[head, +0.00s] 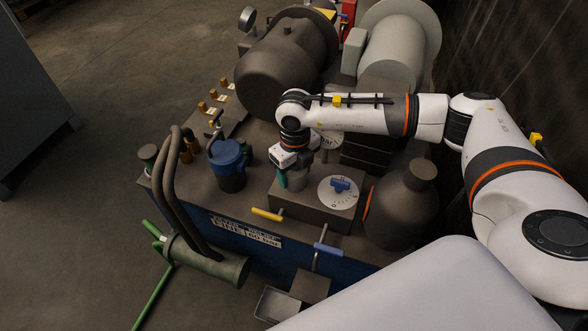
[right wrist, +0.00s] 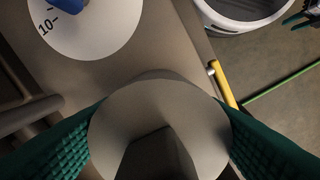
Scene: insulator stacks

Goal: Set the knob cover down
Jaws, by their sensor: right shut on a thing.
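The knob cover is a grey round cup (head: 296,181) held low over the top of the box panel (head: 318,213), left of the dial. It fills the middle of the right wrist view (right wrist: 160,97). My right gripper (head: 289,178) is shut on it, with a green finger pad on either side. I cannot tell whether the cover touches the box top. The white dial (head: 329,196) with its blue knob (head: 341,185) is uncovered. The dial (right wrist: 95,32) also shows in the right wrist view, at the upper left.
A yellow-handled lever (head: 267,214) and a blue-handled lever (head: 328,249) stick out at the front. A dark bottle-shaped vessel (head: 401,203) stands right of the box. A blue-capped canister (head: 228,165) stands left. Tanks and a gauge are behind.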

